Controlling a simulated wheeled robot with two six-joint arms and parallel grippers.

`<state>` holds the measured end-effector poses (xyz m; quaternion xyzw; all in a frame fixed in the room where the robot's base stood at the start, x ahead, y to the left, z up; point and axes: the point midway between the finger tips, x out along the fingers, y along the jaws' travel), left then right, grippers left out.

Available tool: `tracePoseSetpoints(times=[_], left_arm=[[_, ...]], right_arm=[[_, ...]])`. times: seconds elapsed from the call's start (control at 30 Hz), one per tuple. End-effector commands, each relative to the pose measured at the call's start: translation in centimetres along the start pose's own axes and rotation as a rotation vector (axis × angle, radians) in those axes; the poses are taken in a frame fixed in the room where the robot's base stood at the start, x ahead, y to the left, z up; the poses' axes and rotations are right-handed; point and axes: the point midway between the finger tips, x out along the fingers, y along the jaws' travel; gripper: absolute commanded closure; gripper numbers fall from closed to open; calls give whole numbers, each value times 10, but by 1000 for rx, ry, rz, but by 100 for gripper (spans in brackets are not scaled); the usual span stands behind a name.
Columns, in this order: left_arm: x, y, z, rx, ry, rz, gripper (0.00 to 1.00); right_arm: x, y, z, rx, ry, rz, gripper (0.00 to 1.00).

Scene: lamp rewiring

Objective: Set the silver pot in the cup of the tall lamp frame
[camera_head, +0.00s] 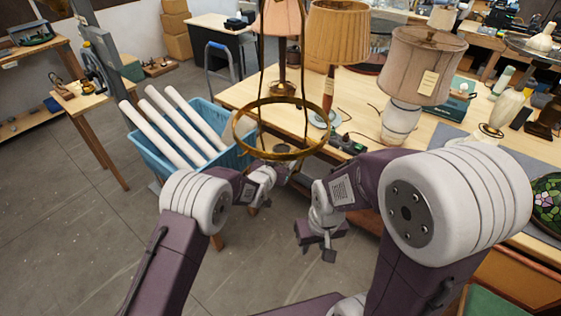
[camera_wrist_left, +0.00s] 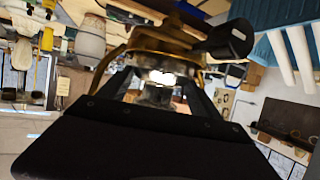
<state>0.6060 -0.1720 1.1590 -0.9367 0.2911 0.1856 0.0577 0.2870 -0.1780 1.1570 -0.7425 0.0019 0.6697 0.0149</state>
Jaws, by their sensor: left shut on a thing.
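The tall lamp frame shows in the head view as a brass ring (camera_head: 282,152) with thin upright rods. It stands in front of the table's near left corner. My left gripper (camera_head: 268,178) is just below the ring, small and partly hidden. In the left wrist view, its dark fingers (camera_wrist_left: 160,100) close on a small, shiny grey piece, which looks like the silver pot (camera_wrist_left: 160,77). Brass parts (camera_wrist_left: 165,45) lie right beyond it. I cannot tell whether the pot touches the cup. My right gripper (camera_head: 322,245) hangs apart from the frame, over the floor, with nothing visible in it.
A blue crate (camera_head: 160,158) with white tubes stands left of the frame. The wooden table (camera_head: 350,100) holds a pleated-shade lamp (camera_head: 338,35), a beige-shade lamp (camera_head: 425,65) and other items. A side table (camera_head: 90,95) stands at left. The floor between is clear.

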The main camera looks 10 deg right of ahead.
Motion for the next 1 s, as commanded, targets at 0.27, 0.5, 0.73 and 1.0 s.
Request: tracePoseSetpoints(times=[0.27, 0.5, 0.73, 1.0], left_arm=[[0, 0, -1, 0, 2, 0, 1], [-3, 0, 1, 0, -2, 0, 1], [-31, 0, 2, 0, 1, 0, 1], [-74, 0, 1, 0, 3, 0, 1]], right_arm=[[0, 0, 0, 0, 0, 0, 64], [2, 0, 0, 0, 0, 0, 64], [17, 0, 2, 0, 0, 0, 64], [35, 1, 4, 0, 0, 0, 64]])
